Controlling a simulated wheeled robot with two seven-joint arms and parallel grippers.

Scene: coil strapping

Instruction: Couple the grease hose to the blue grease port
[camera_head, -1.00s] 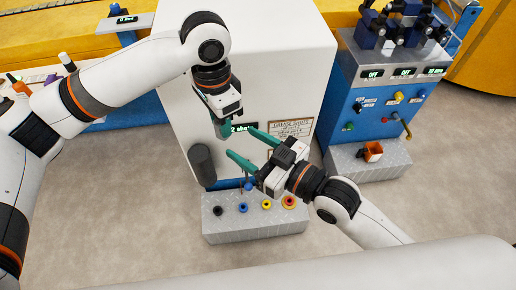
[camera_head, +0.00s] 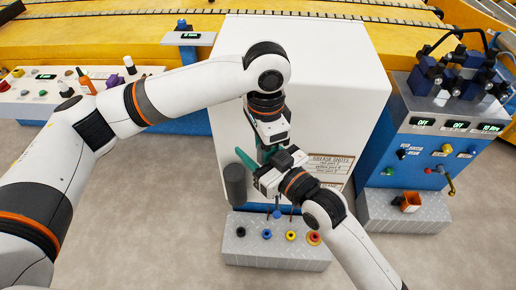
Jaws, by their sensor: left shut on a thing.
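A row of round fittings sits on the grey metal step: one black (camera_head: 240,232), one blue (camera_head: 267,235), one yellow (camera_head: 291,236) and one orange-red (camera_head: 314,238). A small blue knob-like part (camera_head: 277,214) shows just above the step; I cannot tell whether it or the blue fitting is the grease port. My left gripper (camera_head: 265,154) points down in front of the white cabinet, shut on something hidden. My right gripper (camera_head: 249,158) is open, close beside and partly overlapping the left. One teal finger shows clearly. I cannot make out the grease hose.
The white cabinet (camera_head: 306,85) bears a label and stands behind the grippers. A dark cylinder (camera_head: 235,185) is at its lower left. A blue control unit (camera_head: 405,140) with an orange cup (camera_head: 411,202) before it stands right. A button panel (camera_head: 40,95) is far left.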

